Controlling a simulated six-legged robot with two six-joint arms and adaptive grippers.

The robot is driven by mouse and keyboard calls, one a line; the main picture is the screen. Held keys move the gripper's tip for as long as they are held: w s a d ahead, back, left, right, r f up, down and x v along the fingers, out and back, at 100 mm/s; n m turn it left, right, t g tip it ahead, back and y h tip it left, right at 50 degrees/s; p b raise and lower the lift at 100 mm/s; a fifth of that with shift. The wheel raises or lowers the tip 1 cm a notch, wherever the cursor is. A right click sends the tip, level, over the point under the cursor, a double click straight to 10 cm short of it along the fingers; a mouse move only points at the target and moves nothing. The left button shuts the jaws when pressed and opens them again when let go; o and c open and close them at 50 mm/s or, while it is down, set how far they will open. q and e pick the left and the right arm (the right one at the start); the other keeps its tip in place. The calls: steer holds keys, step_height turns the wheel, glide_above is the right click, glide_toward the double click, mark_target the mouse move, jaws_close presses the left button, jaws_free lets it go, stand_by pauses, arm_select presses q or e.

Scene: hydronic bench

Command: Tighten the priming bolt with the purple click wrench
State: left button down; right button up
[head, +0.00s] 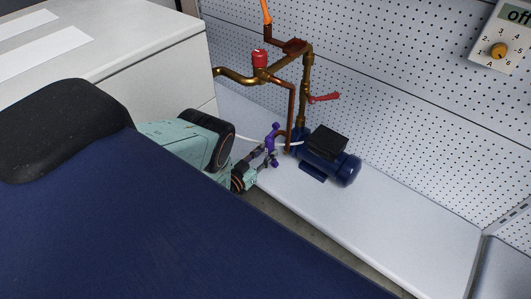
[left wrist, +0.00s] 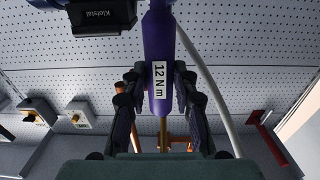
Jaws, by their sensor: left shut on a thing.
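The purple click wrench (head: 271,140) stands roughly upright beside the pump in the head view. My left gripper (head: 268,157) is shut on it. In the left wrist view the purple handle (left wrist: 157,40) lies between both fingers, with a white label reading "12 N m". The blue pump (head: 343,167) with its black terminal box sits on the bench just right of the wrench; it also shows upside down in the left wrist view (left wrist: 75,20). I cannot make out the priming bolt, nor whether the wrench head touches it. My right gripper is out of view.
Copper and brass pipes (head: 291,105) with a red cap (head: 260,58) and a red lever (head: 325,97) rise behind the wrench. A white hose or cable (head: 250,139) passes close by. A pale cabinet (head: 120,55) stands left. The bench (head: 400,225) right of the pump is clear.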

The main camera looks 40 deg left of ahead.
arm_select(q)
steer(key=shift+w+a, duration=0.1)
steer(key=shift+w, duration=0.05)
stand_by(0.3)
steer(key=shift+w+f, duration=0.1)
steer(key=shift+w, duration=0.05)
steer(key=shift+w+b, duration=0.85)
steer(key=shift+w, duration=0.05)
steer(key=shift+w+d+b, duration=0.2)
steer(key=shift+w+b, duration=0.3)
steer(key=shift+w, duration=0.55)
